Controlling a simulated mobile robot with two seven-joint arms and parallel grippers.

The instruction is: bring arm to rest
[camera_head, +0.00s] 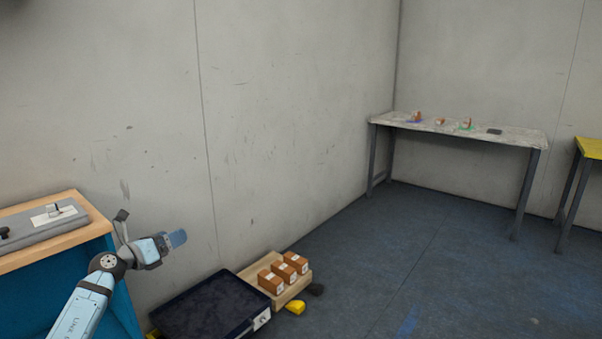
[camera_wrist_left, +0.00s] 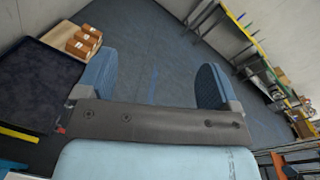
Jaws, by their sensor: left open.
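My left gripper (camera_head: 177,239) is raised in the air in the lower left of the head view, to the right of a blue cabinet with a wooden top. In the left wrist view its two blue fingers (camera_wrist_left: 156,84) stand wide apart with only floor between them. It is open and empty and touches nothing that I can see. My right gripper is in neither view.
A wooden tray (camera_head: 291,295) with brown boxes (camera_head: 284,267) and a dark case (camera_head: 208,308) lie low beside the wall. The blue cabinet (camera_head: 30,302) stands at the left. A table (camera_head: 470,134) with small items is far off. The floor (camera_head: 400,250) between is clear.

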